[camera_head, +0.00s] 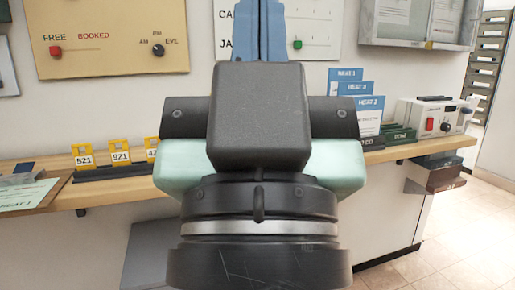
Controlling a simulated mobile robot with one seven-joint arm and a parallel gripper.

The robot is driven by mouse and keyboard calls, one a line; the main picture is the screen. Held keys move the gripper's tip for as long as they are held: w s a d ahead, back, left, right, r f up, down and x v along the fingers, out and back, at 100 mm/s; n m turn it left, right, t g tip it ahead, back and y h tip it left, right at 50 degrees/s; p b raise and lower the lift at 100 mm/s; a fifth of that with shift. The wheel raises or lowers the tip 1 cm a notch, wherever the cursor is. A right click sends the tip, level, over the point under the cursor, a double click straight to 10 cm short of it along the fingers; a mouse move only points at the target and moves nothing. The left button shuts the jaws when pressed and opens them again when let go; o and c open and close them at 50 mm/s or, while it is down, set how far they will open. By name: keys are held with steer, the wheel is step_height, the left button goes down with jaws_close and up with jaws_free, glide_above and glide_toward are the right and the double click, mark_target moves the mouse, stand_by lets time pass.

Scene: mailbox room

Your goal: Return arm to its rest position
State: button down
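My gripper (263,30) is in the middle of the head view, at the end of my arm, pointing up and away from me. Its black and mint-green body fills the centre. Two blue fingers rise behind the black block, close side by side, so the gripper looks shut. The top picture edge cuts off their ends. I see nothing held between the parts that show. My wrist and gripper hide the middle of the shelf and part of the wall.
A wooden shelf (112,191) runs behind my arm. It bears yellow number tags (121,152), blue HEAT cards (355,100) and a white control box (437,118). A tan FREE/BOOKED panel (110,22) hangs left, a white lever panel (318,28) behind the fingers. Tiled floor (463,235) is open at right.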

step_height(320, 180, up, 35)
steer(key=p, duration=3.2)
steer(key=shift+a+p, duration=0.15)
steer(key=shift+p, duration=0.15)
steer(key=shift+w+r, duration=0.1)
